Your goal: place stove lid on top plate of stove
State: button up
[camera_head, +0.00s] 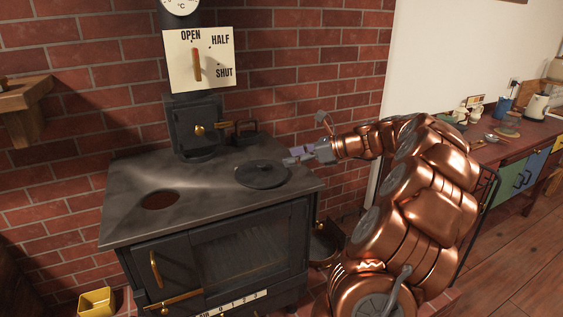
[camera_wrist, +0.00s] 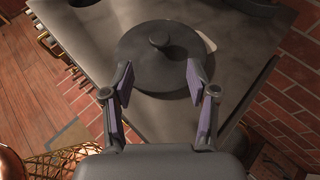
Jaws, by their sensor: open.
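The stove lid (camera_head: 262,175) is a dark round disc with a small knob, lying on the right part of the stove's top plate (camera_head: 215,190). In the wrist view the lid (camera_wrist: 150,72) lies just ahead of my fingers, its knob between and beyond the fingertips. A pale sliver shows at the lid's edge; I cannot tell what it is. My gripper (camera_head: 292,158) is at the lid's right side, its purple-padded fingers (camera_wrist: 160,68) apart with nothing between them. A round opening (camera_head: 160,200) shows at the left of the top plate.
A stove pipe with a small door (camera_head: 195,125) and an OPEN/HALF/SHUT damper sign (camera_head: 199,59) rises at the back. A dark handled object (camera_head: 244,132) stands beside it. A brick wall is behind. A counter with a kettle (camera_head: 536,107) is at the right.

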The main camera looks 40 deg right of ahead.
jog(key=shift+s+d+r, duration=0.15)
jog(key=shift+s, duration=0.2)
jog(key=a+n, duration=0.1)
jog(key=a, duration=0.2)
jog(key=a+n+g, duration=0.1)
jog(key=a, duration=0.2)
jog(key=w+a+n+g+y, duration=0.1)
jog(key=a, duration=0.1)
jog(key=shift+a+n, duration=0.3)
jog(key=shift+a, duration=0.1)
jog(key=s+a+f+n+g, duration=0.25)
jog(key=s+a+n, duration=0.25)
jog(key=a, duration=0.4)
jog(key=s+a+f+n+g+h, duration=0.1)
jog(key=s+a+n+g, duration=0.3)
jog(key=a, duration=0.5)
jog(key=s+a+f+n+g, duration=0.2)
jog(key=s+a+n, duration=0.35)
jog(key=a, duration=0.35)
jog(key=s+f+n+g+h, duration=0.1)
jog(key=s+f+n+h, duration=0.2)
jog(key=s+n, duration=0.3)
jog(key=s+f+n+g+h, duration=0.2)
jog(key=s+n, duration=0.4)
jog(key=s, duration=0.7)
jog(key=shift+f+h, duration=0.85)
jog(key=shift+h, duration=0.05)
